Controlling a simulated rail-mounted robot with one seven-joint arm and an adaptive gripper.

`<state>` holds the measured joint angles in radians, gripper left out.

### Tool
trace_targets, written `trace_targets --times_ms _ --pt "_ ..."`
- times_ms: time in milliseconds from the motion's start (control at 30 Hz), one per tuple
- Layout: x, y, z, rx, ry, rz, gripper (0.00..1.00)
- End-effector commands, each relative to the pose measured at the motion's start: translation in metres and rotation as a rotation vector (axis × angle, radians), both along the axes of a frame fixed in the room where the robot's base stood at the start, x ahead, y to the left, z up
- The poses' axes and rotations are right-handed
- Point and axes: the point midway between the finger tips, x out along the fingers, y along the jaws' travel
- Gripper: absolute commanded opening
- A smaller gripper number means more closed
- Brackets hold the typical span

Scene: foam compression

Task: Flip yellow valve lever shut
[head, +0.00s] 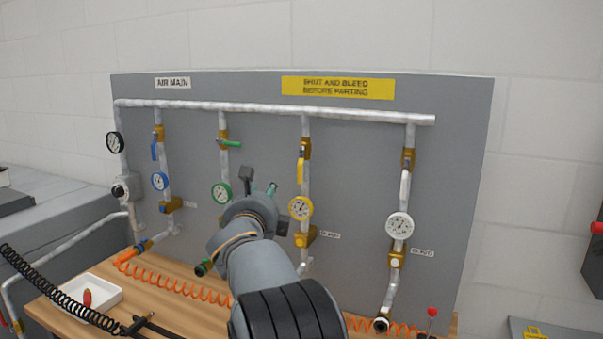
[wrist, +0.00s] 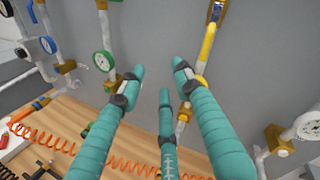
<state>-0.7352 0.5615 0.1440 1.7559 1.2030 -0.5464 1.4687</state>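The yellow valve lever (head: 300,170) hangs down along its pipe, below a brass valve body (head: 305,149), on the grey panel. In the wrist view the yellow lever (wrist: 208,42) is at the upper right, beyond the right fingertip. My gripper (wrist: 158,72) has teal-wrapped fingers spread apart with nothing between them. It faces the panel between the green and yellow lines, left of the yellow lever, and no touch shows. In the head view my gripper (head: 262,187) is mostly hidden behind my wrist. A yellow gauge (head: 300,208) is below the lever.
The green lever (head: 230,143) is horizontal. The blue lever (head: 153,150) and white lever (head: 404,185) point down. A green gauge (head: 221,193) and a white gauge (head: 399,226) flank the yellow line. An orange coiled hose (head: 180,288) lies on the wooden bench (head: 190,316).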

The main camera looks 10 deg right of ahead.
Motion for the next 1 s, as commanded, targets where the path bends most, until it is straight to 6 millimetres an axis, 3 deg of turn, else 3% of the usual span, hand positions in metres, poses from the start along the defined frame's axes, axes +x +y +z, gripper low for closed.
trace_targets --times_ms 100,200,400,567,1000 --pt "-0.008 -0.030 0.011 0.334 -0.136 -0.135 0.33" --pt "-0.014 -0.045 0.019 0.527 -0.239 -0.192 0.33" --pt "-0.015 -0.050 0.024 0.737 -0.332 -0.209 0.33" --pt "-0.002 -0.056 0.027 0.768 -0.343 -0.210 0.33" --pt "0.066 -0.085 0.028 0.766 -0.338 -0.208 0.33"
